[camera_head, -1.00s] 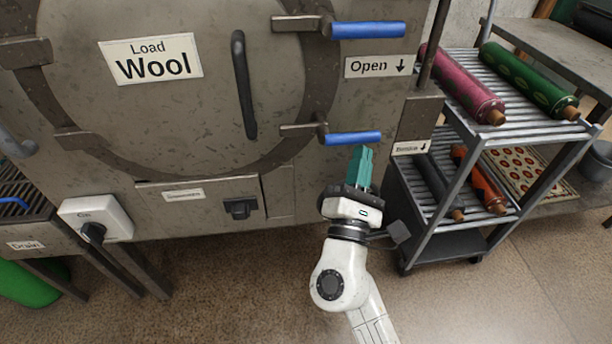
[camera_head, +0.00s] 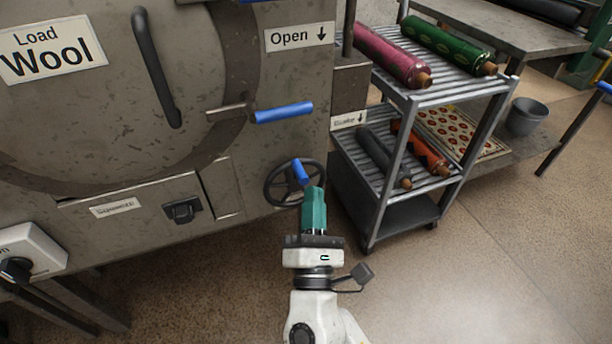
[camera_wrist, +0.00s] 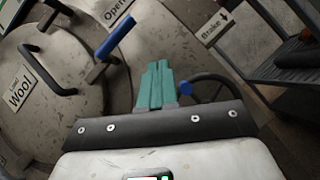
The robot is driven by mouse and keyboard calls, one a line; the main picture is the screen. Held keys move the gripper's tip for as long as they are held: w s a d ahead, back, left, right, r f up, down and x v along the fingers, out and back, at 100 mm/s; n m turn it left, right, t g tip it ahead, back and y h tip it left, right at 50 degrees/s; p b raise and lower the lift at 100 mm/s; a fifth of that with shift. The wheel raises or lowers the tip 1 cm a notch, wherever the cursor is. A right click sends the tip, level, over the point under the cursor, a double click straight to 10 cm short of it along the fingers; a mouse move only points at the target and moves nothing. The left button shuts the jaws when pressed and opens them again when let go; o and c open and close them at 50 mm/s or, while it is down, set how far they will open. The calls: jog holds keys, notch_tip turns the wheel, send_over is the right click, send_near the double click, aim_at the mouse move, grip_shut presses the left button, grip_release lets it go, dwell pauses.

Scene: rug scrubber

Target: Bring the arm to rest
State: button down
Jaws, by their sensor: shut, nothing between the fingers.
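My gripper (camera_head: 314,190) has teal fingers and is shut with nothing between them. In the head view it points up, in front of the machine's lower right part, overlapping the edge of a dark handwheel (camera_head: 275,184) with a blue knob (camera_head: 300,172). I cannot tell whether it touches the wheel. In the wrist view the shut fingers (camera_wrist: 157,66) stand in the middle, with the blue knob (camera_wrist: 185,88) just right of them. My white wrist and arm reach down to the bottom edge of the head view.
The machine has a round "Load Wool" door (camera_head: 100,120) and a blue-handled lever (camera_head: 284,112). A metal rack (camera_head: 404,104) with several rolled rugs stands close on the right. A grey bucket (camera_head: 527,116) is farther right. Floor (camera_head: 480,260) at the lower right is open.

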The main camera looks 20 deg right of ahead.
jog(key=shift+s+f, duration=0.4)
jog(key=shift+s, duration=0.25)
jog(key=s+d+f+m+g+h, duration=0.1)
jog(key=s+d+f+m+g, duration=0.2)
jog(key=s+d+m+g, duration=0.25)
jog(key=s+d+f+m+g+h, duration=0.2)
jog(key=d+m+g, duration=0.2)
jog(key=d+m, duration=0.4)
jog(key=s+d+f+m+g+h, duration=0.1)
jog(key=s+d+f+m+g, duration=0.25)
jog(key=d+m+g, duration=0.35)
jog(key=s+f+m+g+y, duration=0.25)
jog(key=s+f+y, duration=0.35)
jog(key=s+f, duration=0.3)
jog(key=s+a+f+m+g+y, duration=0.1)
jog(key=s+a+f+g+y, duration=0.1)
jog(key=s+a+f+y, duration=0.45)
notch_tip(320, 180, up, 31)
jog(key=w+a+p, duration=0.1)
jog(key=p, duration=2.8)
jog(key=shift+w+a, duration=0.3)
jog(key=shift+w, duration=0.1)
